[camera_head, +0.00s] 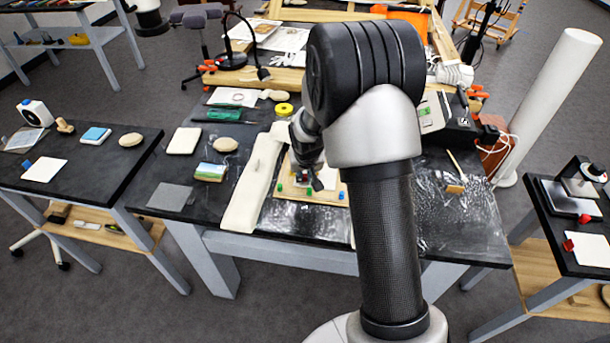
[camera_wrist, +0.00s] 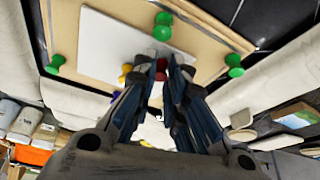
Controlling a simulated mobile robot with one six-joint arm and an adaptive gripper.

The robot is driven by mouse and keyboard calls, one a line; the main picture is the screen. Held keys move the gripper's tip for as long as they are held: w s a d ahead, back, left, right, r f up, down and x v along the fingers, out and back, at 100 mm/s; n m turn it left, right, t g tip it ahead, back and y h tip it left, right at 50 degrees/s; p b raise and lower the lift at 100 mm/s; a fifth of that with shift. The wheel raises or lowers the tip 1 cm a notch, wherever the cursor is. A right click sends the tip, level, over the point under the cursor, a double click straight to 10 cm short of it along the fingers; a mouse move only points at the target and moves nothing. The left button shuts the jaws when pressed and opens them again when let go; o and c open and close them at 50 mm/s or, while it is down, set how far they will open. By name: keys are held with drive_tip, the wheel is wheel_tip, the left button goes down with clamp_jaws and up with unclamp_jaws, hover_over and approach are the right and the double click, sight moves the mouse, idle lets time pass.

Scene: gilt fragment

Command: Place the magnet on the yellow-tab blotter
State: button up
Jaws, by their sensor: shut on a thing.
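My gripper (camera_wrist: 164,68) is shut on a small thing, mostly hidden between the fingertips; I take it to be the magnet. In the head view my gripper (camera_head: 314,182) is over a tan board, partly hidden by my arm. The board (camera_wrist: 215,38) has green pins at its corners and a pale sheet (camera_wrist: 105,48) on it. I cannot tell whether the yellow piece is the blotter's tab, or whether the held thing touches the sheet.
A long white padded strip (camera_head: 250,190) lies left of the board. The left table has a white card (camera_head: 44,170) with a blue tab. The right table has a white card (camera_head: 590,250) with a red tab. A yellow tape roll (camera_head: 284,109) stands behind the board.

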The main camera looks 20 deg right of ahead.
drive_tip(key=shift+f, duration=0.15)
drive_tip(key=o, duration=0.4)
